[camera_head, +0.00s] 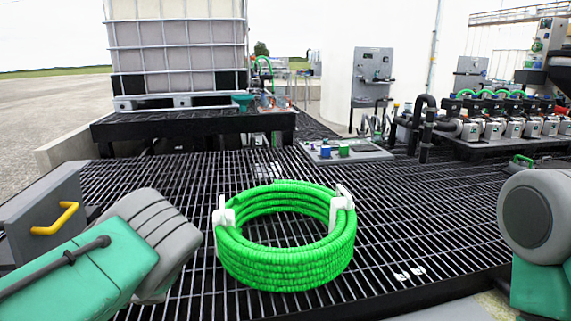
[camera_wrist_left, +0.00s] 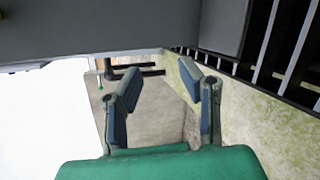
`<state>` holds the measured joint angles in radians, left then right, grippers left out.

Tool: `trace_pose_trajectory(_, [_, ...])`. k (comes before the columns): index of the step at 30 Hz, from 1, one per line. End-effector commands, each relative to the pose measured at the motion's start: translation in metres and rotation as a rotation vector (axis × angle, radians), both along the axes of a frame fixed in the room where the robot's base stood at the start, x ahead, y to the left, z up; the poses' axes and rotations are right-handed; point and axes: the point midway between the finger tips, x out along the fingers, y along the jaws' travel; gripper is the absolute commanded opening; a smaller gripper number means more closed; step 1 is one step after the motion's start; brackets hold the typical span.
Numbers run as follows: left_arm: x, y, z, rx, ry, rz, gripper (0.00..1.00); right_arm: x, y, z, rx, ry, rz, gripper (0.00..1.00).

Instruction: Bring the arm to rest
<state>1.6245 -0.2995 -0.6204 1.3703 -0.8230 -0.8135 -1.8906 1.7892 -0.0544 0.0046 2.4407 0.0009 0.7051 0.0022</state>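My left arm (camera_head: 90,270), teal with a grey joint, comes in low at the left in the head view, and its gripper is hidden there. In the left wrist view my left gripper (camera_wrist_left: 158,82) shows two blue-grey fingers spread apart, with nothing between them. Behind the fingers is pale, blurred ground. My right arm (camera_head: 540,235) shows only as a grey and teal joint at the right edge of the head view. My right gripper is out of view.
A coiled green hose (camera_head: 285,275) with white clips lies on the black grating (camera_head: 420,225). A grey box with a yellow handle (camera_head: 58,220) is beside my left arm. A caged tank (camera_head: 180,50) stands behind, pumps (camera_head: 510,125) at the right. Grating right of the coil is mostly clear.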

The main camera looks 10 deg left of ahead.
Motion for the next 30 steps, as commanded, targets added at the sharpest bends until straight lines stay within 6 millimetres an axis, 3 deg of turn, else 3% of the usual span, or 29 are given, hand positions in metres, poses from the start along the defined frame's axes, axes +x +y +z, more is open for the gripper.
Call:
trace_pose_trajectory(1, [-0.033, -0.003, -0.021, -0.106, -0.091, 0.089, 0.33, 0.000, 0.000, 0.010, 0.000, 0.000, 0.000, 0.40])
trace_pose_trajectory(4, [-0.091, -0.025, -0.066, -0.301, -0.318, 0.306, 0.33, 0.000, 0.000, 0.020, 0.000, 0.000, 0.000, 0.40])
trace_pose_trajectory(8, [-0.166, -0.079, -0.104, -0.493, -0.644, 0.698, 0.33, 0.000, 0.000, 0.035, 0.000, 0.000, 0.000, 0.40])
trace_pose_trajectory(11, [-0.216, -0.133, -0.113, -0.568, -0.906, 1.063, 0.33, 0.000, 0.000, 0.047, 0.000, 0.000, 0.000, 0.40])
trace_pose_trajectory(15, [-0.267, -0.201, -0.096, -0.546, -1.242, 1.583, 0.33, 0.000, 0.000, 0.063, 0.000, 0.000, 0.000, 0.40])
trace_pose_trajectory(18, [-0.291, -0.234, -0.074, -0.466, -1.430, 1.887, 0.33, 0.000, 0.000, 0.071, 0.000, 0.000, 0.000, 0.40])
trace_pose_trajectory(21, [-0.304, -0.253, -0.054, -0.385, -1.562, 2.098, 0.33, 0.000, 0.000, 0.076, 0.000, 0.000, 0.000, 0.40])
trace_pose_trajectory(25, [-0.312, -0.263, -0.039, -0.317, -1.652, 2.241, 0.33, 0.000, 0.000, 0.079, 0.000, 0.000, 0.000, 0.40])
trace_pose_trajectory(30, [-0.313, -0.265, -0.037, -0.300, -1.675, 2.275, 0.33, 0.000, 0.000, 0.078, 0.000, 0.000, 0.000, 0.40])
